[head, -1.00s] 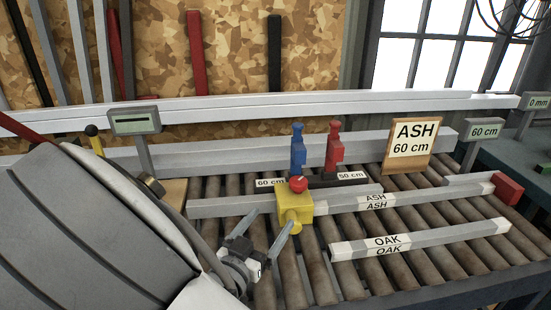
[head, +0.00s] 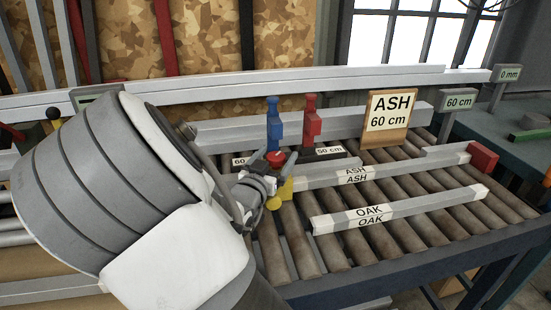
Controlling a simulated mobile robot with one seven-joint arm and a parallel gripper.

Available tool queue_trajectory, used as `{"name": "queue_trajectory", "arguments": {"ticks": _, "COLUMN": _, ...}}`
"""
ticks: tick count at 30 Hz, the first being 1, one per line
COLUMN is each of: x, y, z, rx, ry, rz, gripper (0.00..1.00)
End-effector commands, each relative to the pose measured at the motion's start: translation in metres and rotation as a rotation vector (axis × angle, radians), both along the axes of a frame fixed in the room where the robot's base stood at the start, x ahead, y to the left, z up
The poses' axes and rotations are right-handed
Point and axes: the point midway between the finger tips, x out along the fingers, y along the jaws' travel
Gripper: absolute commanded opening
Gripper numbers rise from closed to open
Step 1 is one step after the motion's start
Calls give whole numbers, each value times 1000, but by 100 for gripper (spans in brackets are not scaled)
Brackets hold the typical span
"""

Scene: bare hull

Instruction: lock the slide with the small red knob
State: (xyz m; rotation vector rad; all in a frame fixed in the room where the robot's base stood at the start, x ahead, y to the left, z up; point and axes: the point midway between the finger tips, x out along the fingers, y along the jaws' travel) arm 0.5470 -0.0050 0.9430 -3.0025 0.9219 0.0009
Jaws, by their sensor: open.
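The small red knob (head: 275,158) sits on top of the yellow slide block (head: 285,190) on the rail over the rollers. My gripper (head: 273,161) is at the knob, with its open fingers to the left and right of it. I cannot tell whether a finger touches the knob. My gripper and wrist hide most of the yellow block. A round yellow knob (head: 273,203) shows low on its near side.
A blue clamp-like piece (head: 274,125) and a red one (head: 311,120) stand close behind the knob. Boards marked ASH (head: 400,172) and OAK (head: 390,210) lie on the rollers to the right. An ASH 60 cm sign (head: 390,112) stands behind. My arm fills the left.

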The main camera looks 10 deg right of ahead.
Motion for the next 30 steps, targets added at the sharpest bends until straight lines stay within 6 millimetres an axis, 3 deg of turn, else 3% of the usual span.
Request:
{"name": "queue_trajectory", "arguments": {"ticks": 8, "x": 1, "y": -1, "z": 0, "rx": 0, "ry": 0, "rz": 0, "gripper": 89}}
{"name": "queue_trajectory", "arguments": {"ticks": 22, "x": 1, "y": -1, "z": 0, "rx": 0, "ry": 0, "rz": 0, "gripper": 4}}
{"name": "queue_trajectory", "arguments": {"ticks": 30, "x": 1, "y": -1, "z": 2, "rx": -2, "ry": 0, "rz": -22, "gripper": 3}}
